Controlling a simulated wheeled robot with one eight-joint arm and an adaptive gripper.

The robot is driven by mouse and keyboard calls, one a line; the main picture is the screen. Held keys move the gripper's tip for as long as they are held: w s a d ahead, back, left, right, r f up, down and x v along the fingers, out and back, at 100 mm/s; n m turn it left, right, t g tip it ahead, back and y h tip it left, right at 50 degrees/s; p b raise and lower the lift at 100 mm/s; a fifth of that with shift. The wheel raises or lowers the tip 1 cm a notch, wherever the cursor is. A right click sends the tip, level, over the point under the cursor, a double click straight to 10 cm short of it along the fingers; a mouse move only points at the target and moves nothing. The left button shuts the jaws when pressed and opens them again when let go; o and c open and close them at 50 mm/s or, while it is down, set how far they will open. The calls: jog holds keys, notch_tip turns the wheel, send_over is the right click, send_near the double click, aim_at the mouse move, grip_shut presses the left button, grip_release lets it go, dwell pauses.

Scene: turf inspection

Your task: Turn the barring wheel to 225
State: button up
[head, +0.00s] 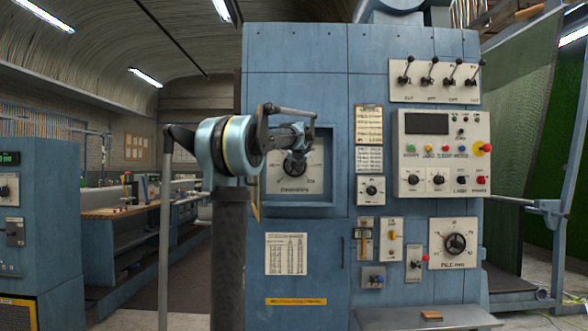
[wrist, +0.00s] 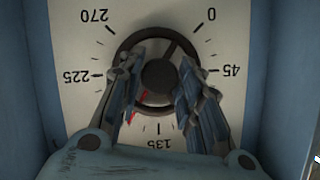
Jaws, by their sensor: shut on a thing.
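The barring wheel (wrist: 172,46) is a dark round rim with a central hub on a white dial plate (wrist: 75,30), upside down in the wrist view. My gripper (wrist: 158,78) is shut on the wheel, one finger on each side of the hub. A red mark shows beside the left finger, lower left of the hub, between 135 at the bottom and 225 at the left. Its full length is partly hidden by the finger. In the head view my gripper (head: 294,163) is at the dial plate (head: 313,182) and hides most of the wheel.
The dial sits in a recess in the blue cabinet (head: 300,80), with side walls close around it. Right of it are a small knob plate (head: 371,190), a control panel (head: 444,153) and a row of levers (head: 434,80). A workbench (head: 125,210) stands at the left.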

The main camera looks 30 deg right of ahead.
jog(key=m+t+y, duration=0.1)
jog(key=m, duration=0.1)
jog(key=m+t+y, duration=0.1)
jog(key=shift+d+f+m, duration=0.1)
jog(key=shift+m, duration=0.3)
jog(key=m+t, duration=0.1)
jog(key=m, duration=0.1)
jog(key=m+t+y, duration=0.1)
jog(key=m, duration=0.1)
jog(key=shift+s+f, duration=0.15)
jog(key=shift+m, duration=0.3)
jog(key=shift+d, duration=0.1)
jog(key=o, duration=1.1)
jog(key=shift+c, duration=0.2)
jog(key=shift+s, duration=0.1)
jog(key=v, duration=1.1)
jog(key=shift+s, duration=0.35)
